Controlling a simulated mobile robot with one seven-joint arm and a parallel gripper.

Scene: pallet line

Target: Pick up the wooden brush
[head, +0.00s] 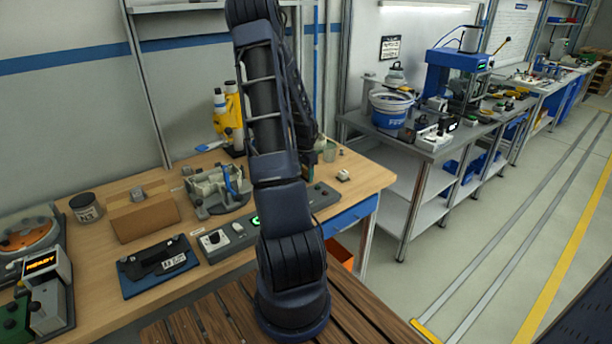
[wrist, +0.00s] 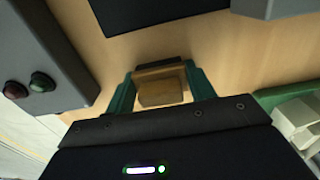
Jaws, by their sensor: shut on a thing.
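The wooden brush (wrist: 162,93) shows in the wrist view as a light brown block with a dark strip along its far edge. My gripper (wrist: 158,84) has its green fingers on both sides of the brush and is shut on it. The wooden bench top (wrist: 225,55) lies beneath. I cannot tell whether the brush touches the bench or hangs just above it. In the head view my arm covers most of that area, and I cannot make out the brush there.
The floor aisle at right is clear.

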